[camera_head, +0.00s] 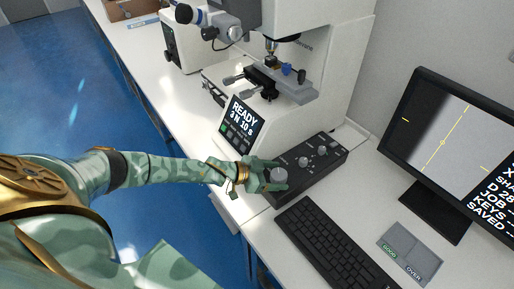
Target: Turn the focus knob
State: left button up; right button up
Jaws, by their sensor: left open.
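A black control box (338,157) lies on the white bench in front of the hardness tester (318,75). A large grey knob (279,175) sits at the near left end of the box; I take it to be the focus knob, as its label cannot be read. My left gripper (275,177) is open, with its fingers around or beside this knob. Whether they touch it cannot be told. Smaller knobs (303,161) sit farther along the box. My right gripper is not in view.
The tester's screen (241,120) reads READY. A black keyboard (335,244) lies nearer, beside a grey tray (410,251) marked GOOD and OVER. A monitor (452,136) stands at right, showing an indent image with yellow lines. Blue floor (60,100) lies left of the bench.

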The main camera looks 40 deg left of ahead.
pick_arm(q)
jog(key=p+v, duration=0.2)
jog(key=v, duration=1.3)
jog(key=shift+a, duration=0.25)
jog(key=shift+r, duration=0.1)
